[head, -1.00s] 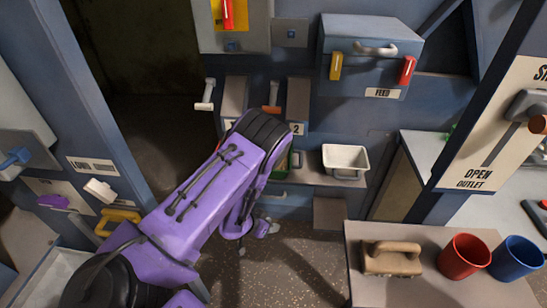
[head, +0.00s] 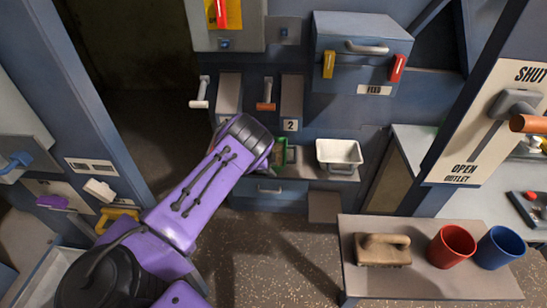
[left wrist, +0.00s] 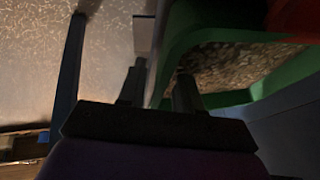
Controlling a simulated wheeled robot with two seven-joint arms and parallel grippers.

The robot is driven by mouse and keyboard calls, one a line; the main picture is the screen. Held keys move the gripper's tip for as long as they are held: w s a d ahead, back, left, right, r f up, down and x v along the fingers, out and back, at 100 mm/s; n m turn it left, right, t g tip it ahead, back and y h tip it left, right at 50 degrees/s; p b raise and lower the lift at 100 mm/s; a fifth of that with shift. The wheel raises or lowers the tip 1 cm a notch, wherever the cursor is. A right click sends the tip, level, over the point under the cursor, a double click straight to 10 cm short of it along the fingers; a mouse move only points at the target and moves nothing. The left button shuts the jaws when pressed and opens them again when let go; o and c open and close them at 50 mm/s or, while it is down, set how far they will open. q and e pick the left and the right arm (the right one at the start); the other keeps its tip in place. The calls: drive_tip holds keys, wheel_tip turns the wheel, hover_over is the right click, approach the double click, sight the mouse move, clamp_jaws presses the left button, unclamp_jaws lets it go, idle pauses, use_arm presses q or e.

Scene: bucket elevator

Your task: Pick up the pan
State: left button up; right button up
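A green pan (head: 281,152) stands on the low shelf in the head view, mostly hidden behind my left arm. A white pan (head: 340,154) stands on the same shelf to its right. In the left wrist view the green pan (left wrist: 180,35) is close up, with brown grains inside. My left gripper (left wrist: 160,88) is at its near wall, one finger on each side, with a visible gap between the fingers. Contact with the wall cannot be told in the dark picture. The left gripper's fingers are hidden in the head view. My right gripper is not in view.
A bench (head: 440,285) at front right holds a tan block with a handle (head: 383,250), a red cup (head: 451,246) and a blue cup (head: 498,248). The feed box (head: 361,60) is above the shelf. Levers (head: 266,94) hang left of it. Speckled floor lies open in front.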

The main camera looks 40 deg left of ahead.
use_arm(q)
drive_tip(key=shift+w+f, duration=0.3)
drive_tip(key=shift+f, duration=0.35)
drive_tip(key=shift+d+r, duration=0.1)
clamp_jaws()
idle(0.9)
